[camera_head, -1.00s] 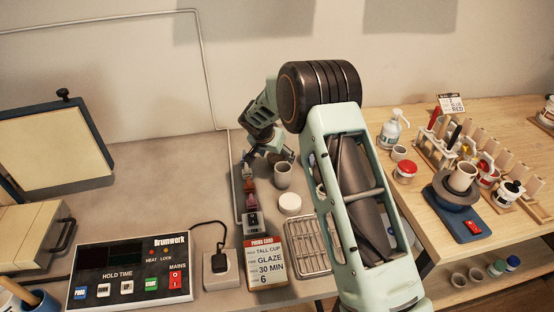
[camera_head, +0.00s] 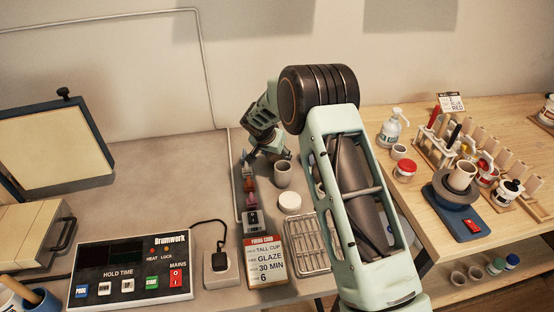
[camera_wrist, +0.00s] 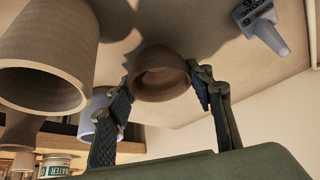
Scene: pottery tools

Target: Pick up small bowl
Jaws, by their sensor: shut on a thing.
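The small bowl (camera_wrist: 160,78) is brown and round, and its opening faces the camera in the wrist view. My gripper (camera_wrist: 162,92) has one finger on each side of it and is shut on it. The bowl looks close to the grey worktop; I cannot tell whether it touches it. In the head view my gripper (camera_head: 268,152) is at the back of the grey table, left of a grey cup, and the bowl cannot be made out there.
The grey cup (camera_head: 283,174) stands close to my gripper; a larger-looking cup (camera_wrist: 45,60) fills the wrist view's left. The table's left middle is clear.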

